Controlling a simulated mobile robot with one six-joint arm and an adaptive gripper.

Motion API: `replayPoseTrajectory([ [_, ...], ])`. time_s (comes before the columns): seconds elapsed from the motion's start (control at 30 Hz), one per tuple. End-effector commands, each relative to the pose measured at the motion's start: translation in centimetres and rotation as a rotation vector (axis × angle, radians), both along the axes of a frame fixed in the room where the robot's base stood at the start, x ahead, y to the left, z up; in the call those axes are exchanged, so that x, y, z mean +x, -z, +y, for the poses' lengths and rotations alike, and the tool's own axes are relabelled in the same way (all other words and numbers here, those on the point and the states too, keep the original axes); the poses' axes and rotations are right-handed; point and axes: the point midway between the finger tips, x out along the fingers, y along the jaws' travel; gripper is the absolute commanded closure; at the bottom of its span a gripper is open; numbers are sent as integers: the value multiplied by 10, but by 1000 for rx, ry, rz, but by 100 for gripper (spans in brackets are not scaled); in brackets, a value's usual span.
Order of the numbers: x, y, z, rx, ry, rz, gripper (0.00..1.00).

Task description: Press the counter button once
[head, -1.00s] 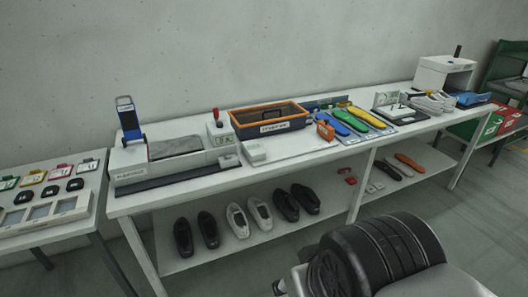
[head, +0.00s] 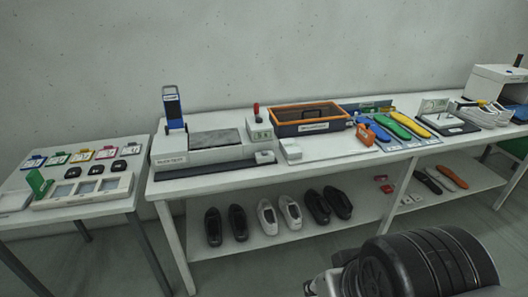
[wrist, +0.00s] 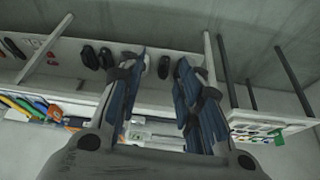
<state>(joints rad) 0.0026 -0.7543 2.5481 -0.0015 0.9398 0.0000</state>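On the long white table stands a grey-white press machine (head: 172,159) with a dark pad and an upright blue-handled part (head: 173,108). Beside it is a box with a small display (head: 261,131) and a red-knobbed lever on top. Two small pale blocks, one in front of the box (head: 265,157) and one to its right (head: 290,150), lie near the table's front; I cannot tell which bears the counter button. In the wrist view my gripper (wrist: 162,58) has its blue fingers apart with nothing held between them. The fingers are well away from the table.
An orange-rimmed dark tray (head: 312,128) and coloured insoles (head: 390,130) occupy the table's right. Several shoes stand on the lower shelf (head: 260,240). A smaller table (head: 100,208) with coloured cards and a green piece (head: 39,183) is at left. Floor in front is open.

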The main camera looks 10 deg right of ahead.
Motion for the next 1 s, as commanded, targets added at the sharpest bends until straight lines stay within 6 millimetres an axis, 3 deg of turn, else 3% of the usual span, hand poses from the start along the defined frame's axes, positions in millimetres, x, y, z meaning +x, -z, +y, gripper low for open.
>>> replayPoseTrajectory([
  [0.43,0,0,0,0,0,0,100],
  [1.0,0,0,0,0,0,0,100],
])
